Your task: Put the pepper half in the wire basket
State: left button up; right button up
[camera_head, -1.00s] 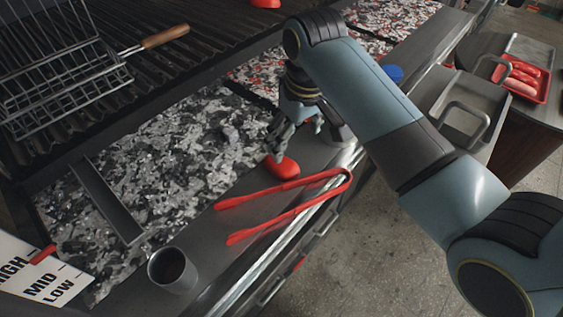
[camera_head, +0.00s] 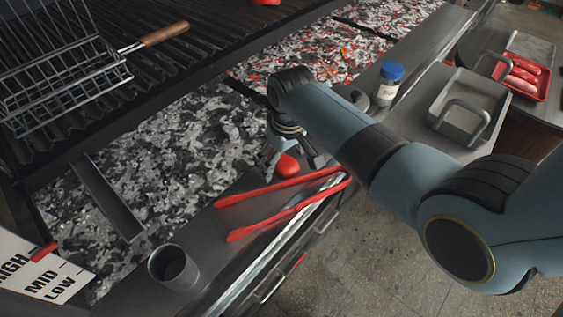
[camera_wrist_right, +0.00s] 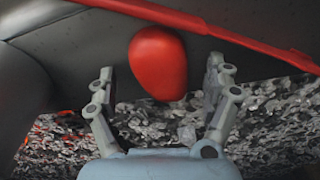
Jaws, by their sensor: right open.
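The red pepper half (camera_head: 287,165) lies on the grey metal ledge beside the coals, just behind the red tongs. In the right wrist view the pepper half (camera_wrist_right: 158,63) sits between and slightly beyond the fingertips. My right gripper (camera_head: 283,163) is low over the ledge, pointing down at the pepper half; its fingers (camera_wrist_right: 160,75) are spread on either side of it, with gaps showing. The wire basket (camera_head: 70,85) rests on the grill grate at the upper left, its lid raised and its wooden handle (camera_head: 165,34) pointing right. My left gripper is not in view.
Red tongs (camera_head: 285,203) lie on the ledge close to the pepper half. A grey cup (camera_head: 172,268) stands at the front. A blue-capped jar (camera_head: 387,84), a metal tray (camera_head: 468,108) and a red tray of sausages (camera_head: 524,78) are at the right. Another red piece lies on the grate.

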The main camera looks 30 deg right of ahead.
jog(key=c, duration=1.3)
